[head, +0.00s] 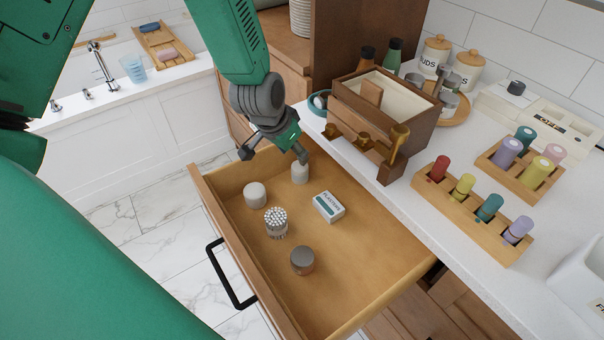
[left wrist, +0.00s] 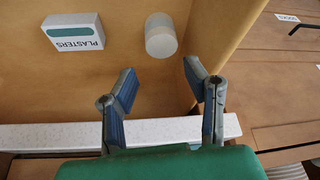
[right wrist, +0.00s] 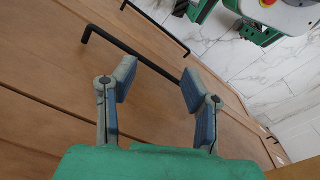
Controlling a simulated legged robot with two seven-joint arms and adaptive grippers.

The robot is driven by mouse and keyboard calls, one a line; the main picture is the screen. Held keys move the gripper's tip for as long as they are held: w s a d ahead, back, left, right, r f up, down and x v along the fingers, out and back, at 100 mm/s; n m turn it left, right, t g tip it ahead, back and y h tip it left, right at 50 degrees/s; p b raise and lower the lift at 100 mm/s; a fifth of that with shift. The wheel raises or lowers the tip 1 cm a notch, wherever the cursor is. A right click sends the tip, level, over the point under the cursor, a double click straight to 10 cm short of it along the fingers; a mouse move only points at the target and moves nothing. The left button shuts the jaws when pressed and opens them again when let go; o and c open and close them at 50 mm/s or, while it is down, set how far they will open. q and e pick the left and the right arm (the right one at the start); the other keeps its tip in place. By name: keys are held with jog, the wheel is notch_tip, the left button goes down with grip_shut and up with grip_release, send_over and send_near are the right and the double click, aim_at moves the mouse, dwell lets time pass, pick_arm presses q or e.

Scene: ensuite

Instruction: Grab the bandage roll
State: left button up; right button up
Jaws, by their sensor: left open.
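Two short pale cylinders that look like rolls stand in the open drawer. One pale roll (head: 300,173) is near the drawer's far inner corner, and the other pale roll (head: 255,195) is by the front panel. I cannot tell for sure which is the bandage roll. My left gripper (head: 274,155) is open and empty above the far roll. In the left wrist view (left wrist: 161,36) that roll shows beyond the spread fingers (left wrist: 160,85), apart from them. My right gripper (right wrist: 160,85) is open and empty in the right wrist view, outside the head view.
The drawer (head: 340,262) also holds a plasters box (head: 328,206), a jar of cotton swabs (head: 276,222) and a dark-lidded jar (head: 302,261). The counter edge (head: 375,200) runs along its right, with a wooden box (head: 385,105) and bottle racks (head: 473,210) above.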

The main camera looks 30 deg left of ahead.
aim_at(300, 166)
pick_arm(q)
jog(key=x, duration=0.2)
jog(key=shift+w+a+f, duration=0.1)
jog(key=shift+w+f, duration=0.1)
jog(key=shift+f, duration=0.1)
jog(key=shift+b+x, duration=0.7)
jog(key=shift+x, duration=2)
jog(key=shift+s, duration=0.1)
jog(key=shift+a, duration=0.1)
jog(key=c, duration=0.6)
